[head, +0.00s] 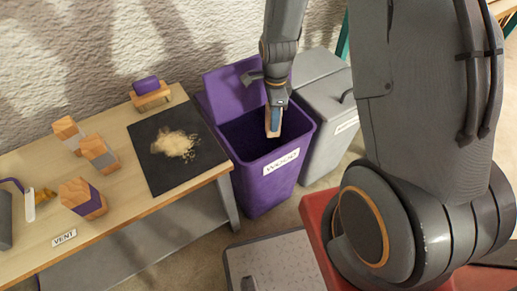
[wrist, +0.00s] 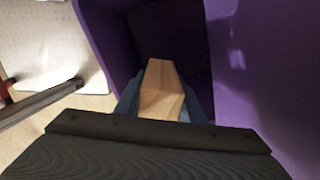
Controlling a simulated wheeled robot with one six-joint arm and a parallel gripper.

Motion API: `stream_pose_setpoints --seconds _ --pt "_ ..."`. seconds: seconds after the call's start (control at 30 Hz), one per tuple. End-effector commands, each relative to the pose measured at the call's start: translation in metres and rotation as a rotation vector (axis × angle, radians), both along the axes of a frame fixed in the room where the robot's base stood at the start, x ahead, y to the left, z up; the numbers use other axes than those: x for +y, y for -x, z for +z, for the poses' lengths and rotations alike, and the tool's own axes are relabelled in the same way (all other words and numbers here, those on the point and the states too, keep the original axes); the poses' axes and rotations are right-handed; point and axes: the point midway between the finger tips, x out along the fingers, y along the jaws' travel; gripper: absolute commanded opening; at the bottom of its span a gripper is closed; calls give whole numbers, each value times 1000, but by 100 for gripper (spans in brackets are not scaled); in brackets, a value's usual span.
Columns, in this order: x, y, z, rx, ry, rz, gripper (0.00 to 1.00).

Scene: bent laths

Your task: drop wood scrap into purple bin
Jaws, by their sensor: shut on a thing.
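The purple bin (head: 265,178) stands on the floor at the right end of the workbench, its lid raised against the wall and a white label reading "WOOD" on its front. My gripper (head: 273,124) points down over the bin's open mouth. It is shut on a pale wood scrap (head: 272,131), which sticks out below the fingers. In the wrist view the wood scrap (wrist: 162,88) sits between my blue fingers (wrist: 160,106), with the bin's dark inside behind it and its purple wall (wrist: 255,65) to the right. How deep the scrap hangs is hard to tell.
A grey bin (head: 327,100) with a closed lid stands right of the purple one. The workbench (head: 120,215) at left holds a black mat (head: 180,165) with sawdust, several wood blocks (head: 85,197) and a label reading "VENT". A grey cart-like surface (head: 275,262) lies in front.

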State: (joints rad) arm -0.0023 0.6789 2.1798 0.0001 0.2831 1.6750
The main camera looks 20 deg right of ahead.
Motion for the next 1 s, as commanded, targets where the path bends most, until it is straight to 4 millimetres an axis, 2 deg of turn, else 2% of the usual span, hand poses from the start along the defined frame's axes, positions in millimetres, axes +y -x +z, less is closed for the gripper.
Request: stream_pose_setpoints --seconds 0.3,0.33,0.43,0.77,0.87,1.0 --pt "0 0 -3 -1 0 1 10" --pt "0 0 -3 -1 0 1 40" --pt "0 0 -3 0 0 1 57" --pt "0 0 0 -1 0 1 57" --pt "0 0 9 -1 0 1 57" --pt "0 -1 32 -4 0 1 57"
